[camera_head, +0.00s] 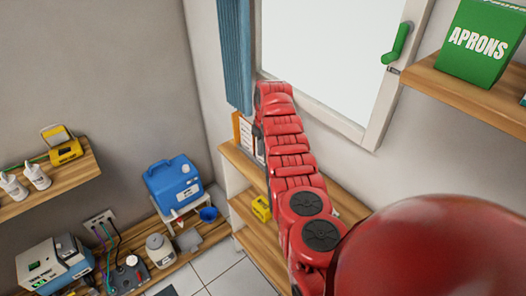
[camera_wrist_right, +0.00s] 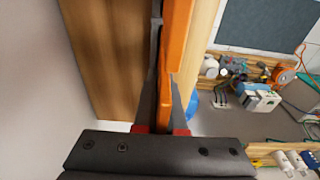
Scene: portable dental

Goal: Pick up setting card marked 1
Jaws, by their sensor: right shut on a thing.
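An orange-framed card with a white face (camera_head: 243,132) stands near upright at the left end of the shelf below the window. Its marking is too small to read. My right arm reaches up to it, and the right gripper (camera_head: 258,130) is at the card's right side, mostly behind the arm. In the right wrist view the gripper (camera_wrist_right: 164,95) is shut on the orange card (camera_wrist_right: 176,45), seen edge-on between the two dark fingers. My left gripper is not in view.
The wooden shelf (camera_head: 238,158) runs below the window, with a yellow box (camera_head: 262,208) lower down. A green APRONS box (camera_head: 482,40) sits on the right shelf. A blue jug (camera_head: 174,184) stands at the left. The wall beside the card is close.

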